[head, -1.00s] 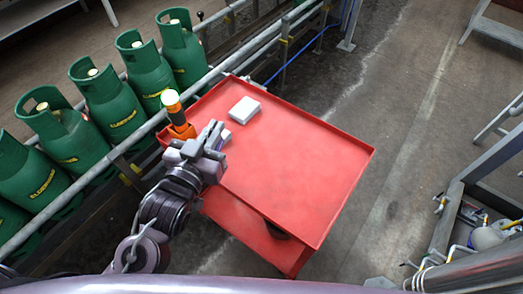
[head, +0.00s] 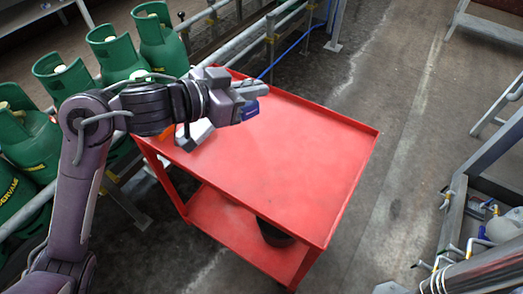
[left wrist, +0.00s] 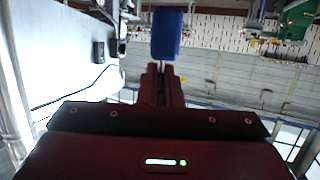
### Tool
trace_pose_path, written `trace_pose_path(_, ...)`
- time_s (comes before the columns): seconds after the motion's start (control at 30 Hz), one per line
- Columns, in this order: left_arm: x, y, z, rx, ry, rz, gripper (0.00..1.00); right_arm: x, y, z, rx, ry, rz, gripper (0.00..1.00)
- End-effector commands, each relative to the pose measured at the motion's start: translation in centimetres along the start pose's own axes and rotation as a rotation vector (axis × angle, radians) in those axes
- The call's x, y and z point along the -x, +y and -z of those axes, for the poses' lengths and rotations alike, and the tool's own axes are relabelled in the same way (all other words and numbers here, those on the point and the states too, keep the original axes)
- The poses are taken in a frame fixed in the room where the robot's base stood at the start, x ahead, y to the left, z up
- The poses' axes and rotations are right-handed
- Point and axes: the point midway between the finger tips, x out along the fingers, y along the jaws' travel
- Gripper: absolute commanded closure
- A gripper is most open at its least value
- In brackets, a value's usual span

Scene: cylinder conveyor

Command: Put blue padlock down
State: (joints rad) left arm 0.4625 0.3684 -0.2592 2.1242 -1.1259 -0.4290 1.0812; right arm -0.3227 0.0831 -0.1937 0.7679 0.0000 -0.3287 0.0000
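The blue padlock (head: 250,110) is held in my left gripper (head: 256,92), above the far part of the red cart's top (head: 290,160). In the left wrist view the padlock (left wrist: 167,33) shows as a blue block at the end of the fingers, which are close together on it. My arm and gripper cover the far left part of the cart top. My right gripper is not in view.
A pale block (head: 195,135) shows under my left forearm, with a bit of orange beside it. Green gas cylinders (head: 160,40) stand behind a rail on the left. The middle and right of the cart top are clear. A dark round thing (head: 273,232) is on the lower shelf.

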Motion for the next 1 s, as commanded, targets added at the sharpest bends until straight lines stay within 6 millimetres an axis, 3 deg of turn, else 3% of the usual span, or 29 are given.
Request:
trace_pose_path(0.1, -1.1, 0.1, -3.7, 0.011, -0.004, -0.002, 1.00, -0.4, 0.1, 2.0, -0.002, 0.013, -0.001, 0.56)
trace_pose_path(0.4, -3.2, 0.1, -10.9, 0.007, 0.000, 0.000, 1.00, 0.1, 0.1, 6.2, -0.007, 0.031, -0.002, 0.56)
trace_pose_path(1.0, -5.1, 0.0, -17.3, 0.001, 0.001, 0.001, 1.00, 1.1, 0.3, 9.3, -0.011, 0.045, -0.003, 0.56)
